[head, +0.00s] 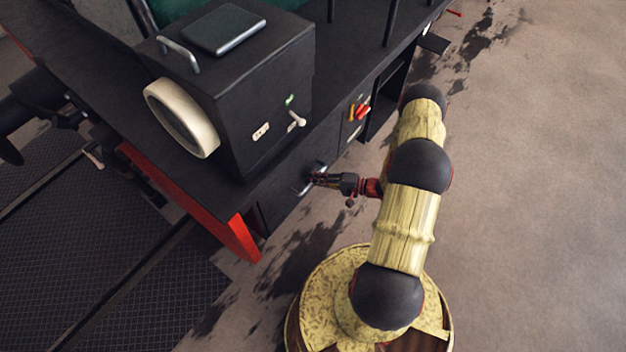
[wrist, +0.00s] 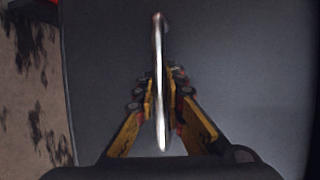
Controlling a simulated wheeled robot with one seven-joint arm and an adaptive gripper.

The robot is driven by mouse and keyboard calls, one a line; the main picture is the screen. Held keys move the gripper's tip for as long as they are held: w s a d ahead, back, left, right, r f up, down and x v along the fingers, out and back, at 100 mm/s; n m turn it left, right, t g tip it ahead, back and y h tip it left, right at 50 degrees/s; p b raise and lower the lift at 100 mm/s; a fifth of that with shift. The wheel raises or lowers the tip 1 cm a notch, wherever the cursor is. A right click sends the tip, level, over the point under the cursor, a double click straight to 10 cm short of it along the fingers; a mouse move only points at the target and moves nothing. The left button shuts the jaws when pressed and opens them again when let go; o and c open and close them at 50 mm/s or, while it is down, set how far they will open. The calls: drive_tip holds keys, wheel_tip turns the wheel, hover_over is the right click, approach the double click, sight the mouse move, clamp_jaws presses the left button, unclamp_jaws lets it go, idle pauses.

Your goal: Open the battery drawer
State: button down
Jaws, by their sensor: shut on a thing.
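The battery drawer (head: 280,203) is a dark front in the lower side of the tram, and its flat grey face (wrist: 230,70) fills most of the wrist view. A shiny metal bar handle (wrist: 158,45) runs up the middle of that face; it also shows in the head view (head: 303,190). My gripper (head: 316,179) reaches the handle from the right. In the wrist view its fingers (wrist: 163,88) lie on both sides of the bar, shut on it. I cannot see a clear gap around the drawer front.
Above the drawer stands a black box (head: 270,110) with a round cream lamp (head: 182,118) and a small lever (head: 296,120). A red and yellow switch (head: 359,111) sits right of the drawer. A red beam (head: 235,237) lies to the left. The stained floor (head: 540,200) at right is clear.

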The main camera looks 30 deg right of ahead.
drive_tip(key=shift+s, duration=0.1)
drive_tip(key=s+d, duration=0.4)
drive_tip(key=s, duration=0.8)
drive_tip(key=s+d+b, duration=0.1)
drive_tip(key=s+d, duration=0.3)
drive_tip(key=s, duration=0.8)
drive_tip(key=shift+s+d+f, duration=0.15)
drive_tip(key=shift+s+d, duration=0.1)
drive_tip(key=shift+d, duration=0.1)
drive_tip(key=c, duration=2.2)
unclamp_jaws()
drive_tip(key=shift+o, duration=0.3)
drive_tip(key=shift+d, duration=0.1)
drive_tip(key=v, duration=1.2)
